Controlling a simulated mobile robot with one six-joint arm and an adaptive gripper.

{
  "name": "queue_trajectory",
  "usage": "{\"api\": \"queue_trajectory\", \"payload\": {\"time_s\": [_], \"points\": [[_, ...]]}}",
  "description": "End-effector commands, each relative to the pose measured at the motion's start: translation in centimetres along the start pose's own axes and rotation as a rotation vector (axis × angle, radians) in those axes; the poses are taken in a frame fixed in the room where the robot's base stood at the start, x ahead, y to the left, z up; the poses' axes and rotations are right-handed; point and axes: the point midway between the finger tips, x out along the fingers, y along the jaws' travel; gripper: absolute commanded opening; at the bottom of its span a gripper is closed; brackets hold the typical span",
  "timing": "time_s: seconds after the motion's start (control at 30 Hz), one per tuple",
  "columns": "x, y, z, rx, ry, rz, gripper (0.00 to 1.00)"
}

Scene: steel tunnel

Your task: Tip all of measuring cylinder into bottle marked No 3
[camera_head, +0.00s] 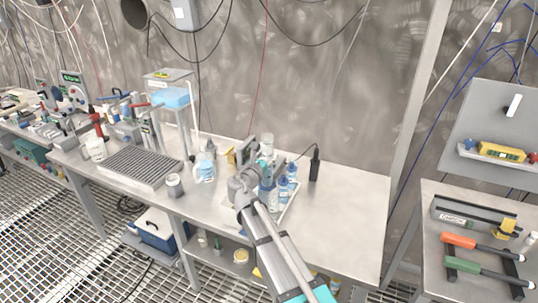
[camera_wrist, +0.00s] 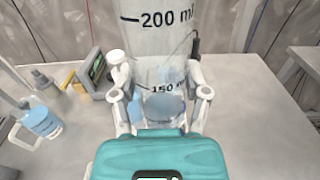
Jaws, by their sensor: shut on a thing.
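My gripper (camera_wrist: 160,88) is shut on the measuring cylinder (camera_wrist: 158,45), a clear vessel with 200 ml and 150 ml marks. The cylinder looks close to upright in the wrist view, and liquid in it is hard to make out. In the head view the cylinder (camera_head: 266,145) shows above my gripper (camera_head: 258,164), over the back of the bench. Several bottles with blue contents, such as one bottle (camera_head: 292,172), stand on a pale tray (camera_head: 287,212) beside and behind my arm. Their numbers are too small to read, so I cannot tell which is No 3. My arm hides part of the tray.
A jug of blue liquid (camera_head: 205,168) and a grey pot (camera_head: 175,186) stand left of my arm, beyond them a ribbed rack (camera_head: 140,166). A meter (camera_wrist: 92,75) and a black upright device (camera_head: 315,163) stand close by. The bench's right end (camera_head: 350,215) is clear.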

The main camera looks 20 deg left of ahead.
Motion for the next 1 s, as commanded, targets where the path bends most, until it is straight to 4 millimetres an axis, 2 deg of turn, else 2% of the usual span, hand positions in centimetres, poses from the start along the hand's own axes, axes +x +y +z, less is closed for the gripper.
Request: {"api": "queue_trajectory", "payload": {"time_s": [0.47,1.0], "points": [[0.1,0.1,-0.3,0.026,0.0,-0.001,0.07],[0.2,1.6,-2.0,0.255,-0.001,-0.003,0.07]]}}
